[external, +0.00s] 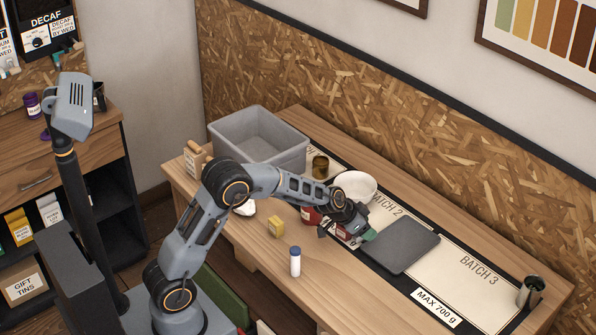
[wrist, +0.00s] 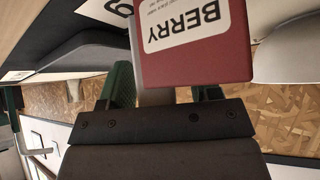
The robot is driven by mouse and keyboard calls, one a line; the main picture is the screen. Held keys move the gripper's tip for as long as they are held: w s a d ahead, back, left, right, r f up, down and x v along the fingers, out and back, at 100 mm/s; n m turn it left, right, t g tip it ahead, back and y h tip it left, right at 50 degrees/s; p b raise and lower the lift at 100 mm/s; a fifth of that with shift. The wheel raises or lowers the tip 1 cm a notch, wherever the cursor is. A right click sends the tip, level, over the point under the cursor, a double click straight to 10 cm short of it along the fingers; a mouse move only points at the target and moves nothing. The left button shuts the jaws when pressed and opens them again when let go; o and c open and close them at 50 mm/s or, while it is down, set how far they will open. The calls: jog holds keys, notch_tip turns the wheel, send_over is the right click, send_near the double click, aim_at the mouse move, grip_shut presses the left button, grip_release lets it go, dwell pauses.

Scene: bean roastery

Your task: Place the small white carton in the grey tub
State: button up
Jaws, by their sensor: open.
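The grey tub (external: 258,140) stands open at the far left end of the table. My gripper (external: 358,231) is open over the middle of the table, well right of the tub. In the wrist view, a red box labelled BERRY (wrist: 195,65) is just ahead of my green fingers (wrist: 165,92); I cannot tell whether they touch it. It also shows partly at the gripper in the external view (external: 343,232).
A white bowl (external: 357,186) and a dark grey slab (external: 399,245) are close to my gripper. A brown jar (external: 320,166), a yellow block (external: 276,226) and a blue-capped white bottle (external: 295,262) stand on the table. A dark metal cup (external: 531,292) is at the right end.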

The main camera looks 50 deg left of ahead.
jog(key=shift+c, duration=0.2)
jog(key=shift+r, duration=0.1)
jog(key=c, duration=1)
